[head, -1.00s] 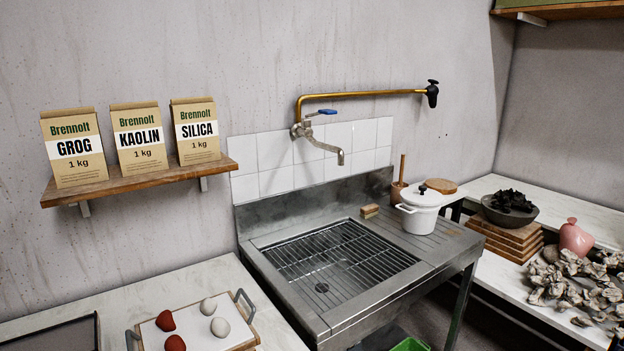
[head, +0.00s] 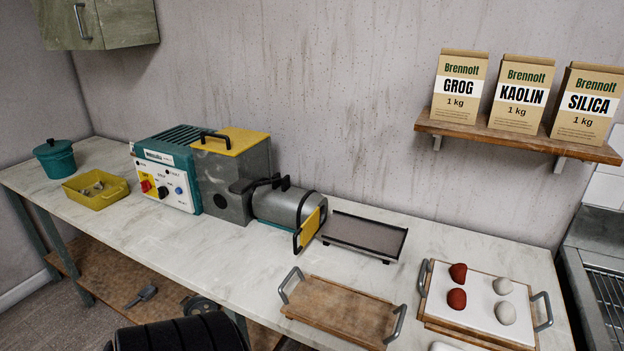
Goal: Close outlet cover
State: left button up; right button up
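A clay machine (head: 235,175) stands on the long bench, with a teal control box (head: 165,175) at its left and a grey barrel (head: 280,206) pointing right. A yellow outlet cover (head: 309,229) with a dark edge and handle is at the barrel's right end. It stands tilted at the outlet; I cannot tell from here how far open it is. A black latch or hinge part (head: 272,183) sits on top of the barrel. Neither of my grippers shows in the head view.
A dark tray (head: 362,234) lies just right of the outlet. A wooden tray (head: 345,309) and a white-topped tray (head: 480,328) with red and pale clay lumps are nearer the front. A yellow bin (head: 97,195) and a teal pot (head: 55,158) stand at left.

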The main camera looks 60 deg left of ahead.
aim_at(309, 228)
jog(key=u, duration=1.95)
